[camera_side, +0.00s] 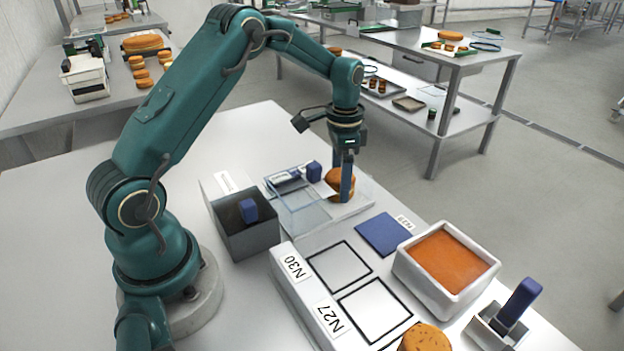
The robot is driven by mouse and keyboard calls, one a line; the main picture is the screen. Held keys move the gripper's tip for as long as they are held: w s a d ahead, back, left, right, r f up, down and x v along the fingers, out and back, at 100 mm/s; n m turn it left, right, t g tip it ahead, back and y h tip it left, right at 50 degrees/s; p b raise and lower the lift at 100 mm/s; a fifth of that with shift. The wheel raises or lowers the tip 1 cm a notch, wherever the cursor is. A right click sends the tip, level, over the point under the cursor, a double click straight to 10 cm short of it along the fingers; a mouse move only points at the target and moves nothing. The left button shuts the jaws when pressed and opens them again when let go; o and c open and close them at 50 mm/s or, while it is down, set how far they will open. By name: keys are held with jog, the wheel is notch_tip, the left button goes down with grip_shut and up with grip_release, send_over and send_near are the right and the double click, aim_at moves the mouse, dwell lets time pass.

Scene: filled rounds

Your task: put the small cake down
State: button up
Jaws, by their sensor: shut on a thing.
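The small cake (333,179) is round and golden-brown. My gripper (345,190) points straight down and is shut on it; one blue finger crosses in front and hides part of the cake. The cake is at the right end of a pale, clear-walled tray (300,205). I cannot tell whether its underside touches the surface below. Another round cake (424,339), with dark specks, is at the bottom edge of the view, partly cut off.
A white block with black-outlined squares (340,267) carries labels N30 and N27. Nearby are a blue square (384,234), a white tub of orange filling (398,262), a blue-handled tool (520,300) in a holder, and a grey bin (247,238) holding a blue block.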

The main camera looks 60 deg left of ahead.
jog(key=shift+f, duration=0.1)
jog(key=o, duration=0.8)
jog(key=shift+c, duration=0.2)
jog(key=s+d+r+n+t, duration=0.1)
jog(key=s+d+r, duration=0.1)
jog(key=r, duration=0.6)
jog(key=s+d+r+t, duration=0.1)
jog(key=s+d+r, duration=0.1)
jog(key=r, duration=0.7)
jog(key=s+d+f+n+t, duration=0.1)
jog(key=s+d, duration=0.2)
jog(key=s, duration=0.4)
jog(key=s+d+f+n+t, duration=0.2)
jog(key=s+d, duration=0.1)
jog(key=s, duration=0.5)
jog(key=shift+s+d+n+t, duration=0.15)
jog(key=shift+n+t, duration=0.15)
